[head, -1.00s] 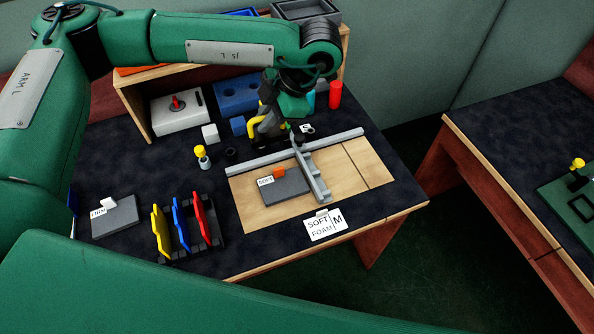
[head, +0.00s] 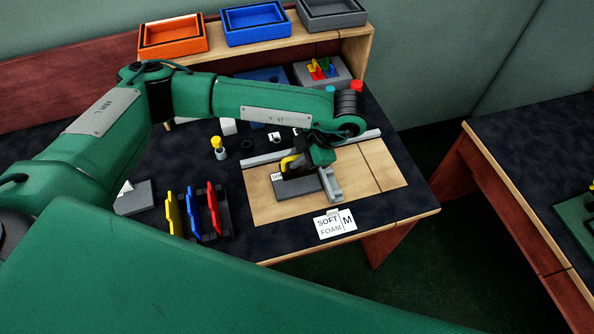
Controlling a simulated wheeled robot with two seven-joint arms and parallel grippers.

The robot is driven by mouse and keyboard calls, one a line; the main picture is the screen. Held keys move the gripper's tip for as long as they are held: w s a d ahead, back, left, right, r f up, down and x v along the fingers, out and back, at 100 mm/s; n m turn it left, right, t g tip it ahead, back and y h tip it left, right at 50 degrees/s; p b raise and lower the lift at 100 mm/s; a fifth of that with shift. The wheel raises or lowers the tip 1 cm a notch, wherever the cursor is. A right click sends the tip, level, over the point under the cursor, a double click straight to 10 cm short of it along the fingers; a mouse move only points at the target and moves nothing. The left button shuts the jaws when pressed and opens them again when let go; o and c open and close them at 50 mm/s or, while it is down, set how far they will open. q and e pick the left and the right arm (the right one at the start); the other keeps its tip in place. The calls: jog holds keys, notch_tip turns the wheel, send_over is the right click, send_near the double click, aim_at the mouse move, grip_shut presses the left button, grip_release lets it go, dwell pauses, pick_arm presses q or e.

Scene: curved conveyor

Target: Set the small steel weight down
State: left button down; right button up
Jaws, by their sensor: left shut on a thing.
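My left gripper (head: 297,172) is over the grey foam block (head: 288,194) on the light wooden board (head: 256,213). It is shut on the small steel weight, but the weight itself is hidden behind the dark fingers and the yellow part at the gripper. Whether the weight touches the foam cannot be told. My right gripper is not in view.
A SOFT FOAM M card (head: 335,224) lies in front of the board. A rack with yellow, blue and red plates (head: 212,207) stands to the left. A yellow-topped peg (head: 219,149) and a white block (head: 228,126) are behind. The board's right part is clear.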

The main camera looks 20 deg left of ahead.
aim_at(305, 168)
pick_arm(q)
notch_tip(305, 168, down, 2)
jog(key=shift+f, duration=0.45)
notch_tip(305, 168, down, 3)
jog(key=shift+f+p, duration=0.15)
jog(key=shift+p, duration=0.3)
jog(key=shift+f, duration=0.4)
jog(key=c, duration=1.5)
grip_release()
jog(key=shift+r, duration=0.2)
jog(key=b+v, duration=0.1)
jog(key=v, duration=0.3)
jog(key=shift+d, duration=0.1)
jog(key=shift+b+v, duration=0.5)
jog(key=shift+v, duration=3.4)
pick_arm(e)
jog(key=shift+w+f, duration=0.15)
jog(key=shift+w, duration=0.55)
